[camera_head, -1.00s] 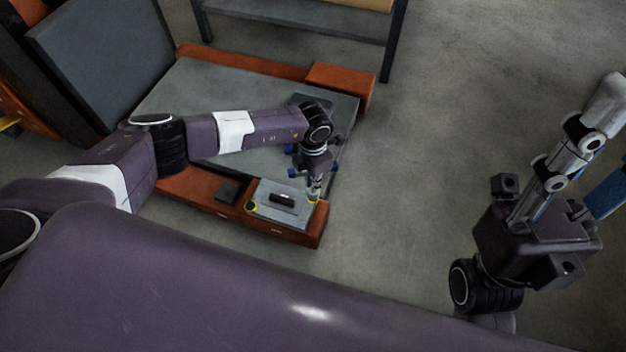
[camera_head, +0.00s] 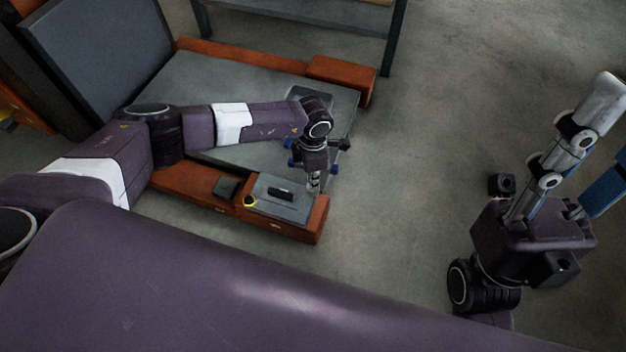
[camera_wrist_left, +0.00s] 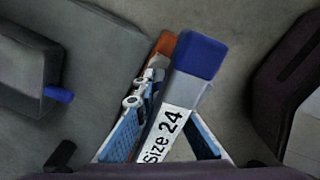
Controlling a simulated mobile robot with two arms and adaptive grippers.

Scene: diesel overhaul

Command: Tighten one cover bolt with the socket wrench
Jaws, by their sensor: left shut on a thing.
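My left gripper (camera_head: 314,184) points down over the right end of the low grey and orange unit. In the left wrist view, its blue-padded fingers (camera_wrist_left: 160,145) are shut on the socket wrench (camera_wrist_left: 188,90), which has a blue end and a white label reading "size 24". The wrench's working end is hidden. The cover (camera_head: 292,209) seems to be the small grey plate with a black handle. My right gripper (camera_head: 603,145) is open and empty, away at the right.
A large grey slab (camera_head: 195,95) with orange edging (camera_head: 250,60) lies under my left arm. A grey block with a blue peg (camera_wrist_left: 58,94) shows in the left wrist view. A workbench (camera_head: 310,22) stands behind. The floor (camera_head: 430,120) at the right is clear.

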